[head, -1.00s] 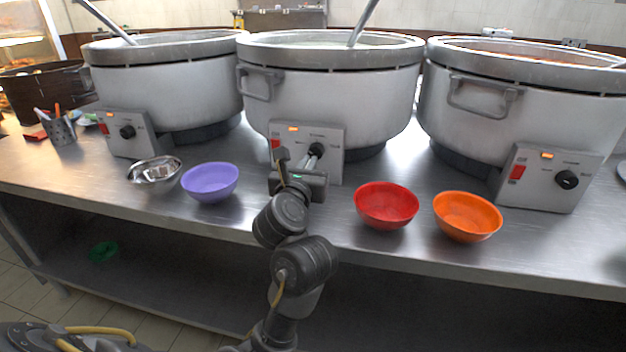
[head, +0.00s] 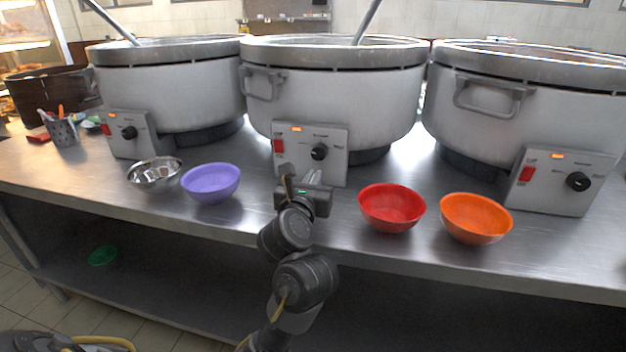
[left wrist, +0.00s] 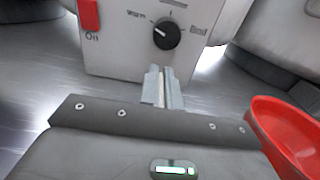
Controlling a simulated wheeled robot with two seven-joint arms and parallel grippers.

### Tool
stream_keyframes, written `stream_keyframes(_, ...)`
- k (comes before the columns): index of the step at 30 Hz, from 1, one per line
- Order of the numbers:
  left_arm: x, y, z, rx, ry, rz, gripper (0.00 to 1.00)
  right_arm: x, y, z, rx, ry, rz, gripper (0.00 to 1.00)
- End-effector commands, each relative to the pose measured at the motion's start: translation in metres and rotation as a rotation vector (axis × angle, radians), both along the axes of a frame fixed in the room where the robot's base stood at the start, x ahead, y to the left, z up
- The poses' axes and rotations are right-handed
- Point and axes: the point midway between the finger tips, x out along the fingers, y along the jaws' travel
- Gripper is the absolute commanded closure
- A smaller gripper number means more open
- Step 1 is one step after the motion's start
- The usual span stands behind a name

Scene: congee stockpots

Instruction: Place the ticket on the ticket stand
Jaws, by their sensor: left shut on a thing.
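My left gripper (head: 306,182) is over the counter in front of the middle pot's control box. In the left wrist view its fingers (left wrist: 162,88) are shut together, with a thin pale strip between them. I take this strip to be the ticket (left wrist: 161,92), seen edge-on; its face is hidden. The fingers point at the control box, just below its knob. Whether they touch the box I cannot tell. I cannot make out a ticket stand in either view. My right gripper is not in view.
Three big pots stand behind, the middle one (head: 335,90) with its control box (head: 335,160). A steel bowl (head: 155,174) and purple bowl (head: 210,182) are left of my gripper, red (head: 391,207) and orange (head: 475,217) bowls right. A utensil holder (head: 63,132) stands far left.

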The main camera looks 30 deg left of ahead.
Motion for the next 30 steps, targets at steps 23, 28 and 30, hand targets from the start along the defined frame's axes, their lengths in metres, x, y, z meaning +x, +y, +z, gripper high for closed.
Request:
stream_keyframes(23, 0.0, 0.0, -0.002, 0.0, 0.0, 0.0, 0.73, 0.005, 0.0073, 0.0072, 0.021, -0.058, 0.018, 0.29)
stream_keyframes(28, 0.0, 0.0001, 0.0, 0.0, 0.0, 0.0, 0.73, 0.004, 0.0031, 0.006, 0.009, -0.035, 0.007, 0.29)
stream_keyframes(30, 0.0, 0.0001, 0.0022, 0.0, 0.0, 0.0, 0.73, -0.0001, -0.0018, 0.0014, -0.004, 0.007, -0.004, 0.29)
